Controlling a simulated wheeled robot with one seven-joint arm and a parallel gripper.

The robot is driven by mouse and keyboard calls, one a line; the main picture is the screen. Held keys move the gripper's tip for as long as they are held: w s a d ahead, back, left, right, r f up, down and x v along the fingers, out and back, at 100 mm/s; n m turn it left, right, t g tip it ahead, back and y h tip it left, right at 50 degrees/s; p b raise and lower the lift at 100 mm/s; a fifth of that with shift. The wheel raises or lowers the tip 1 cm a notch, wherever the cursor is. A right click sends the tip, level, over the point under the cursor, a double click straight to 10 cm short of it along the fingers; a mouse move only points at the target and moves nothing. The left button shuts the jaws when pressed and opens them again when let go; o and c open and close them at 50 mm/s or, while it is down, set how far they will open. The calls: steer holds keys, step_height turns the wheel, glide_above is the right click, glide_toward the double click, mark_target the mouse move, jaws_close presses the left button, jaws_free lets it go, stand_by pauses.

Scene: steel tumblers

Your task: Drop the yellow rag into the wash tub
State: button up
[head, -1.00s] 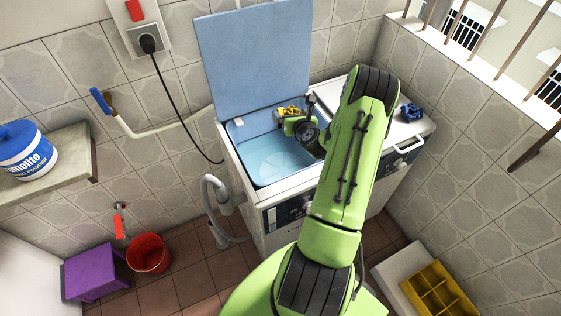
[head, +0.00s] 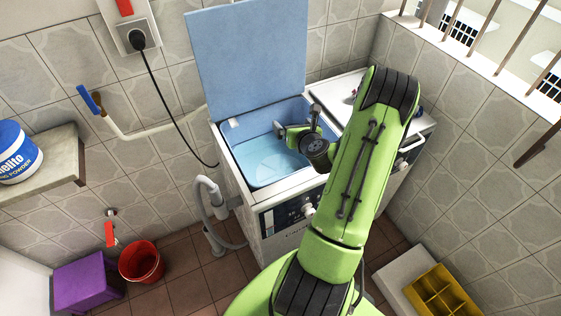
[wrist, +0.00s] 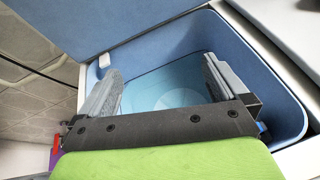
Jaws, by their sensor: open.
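The wash tub (head: 240,138) is the open blue basin of the white washing machine, with pale blue water in it; it fills the middle of the wrist view (wrist: 282,92). My gripper (head: 298,127) is over the right part of the tub. In the wrist view, its two grey fingers (wrist: 161,70) are spread wide, with nothing between them and the water beyond. The yellow rag does not show in either view now. Part of the tub is hidden behind my gripper and arm.
The blue lid (head: 250,60) stands raised behind the tub. The machine's white right-hand top (head: 345,86) is partly behind my arm, with small items on it. A grey hose (head: 203,205) hangs at the machine's left. A red bucket (head: 140,262) stands on the floor.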

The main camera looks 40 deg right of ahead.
steer(key=b+v, duration=1)
steer(key=shift+s, duration=0.15)
steer(key=shift+a, duration=0.1)
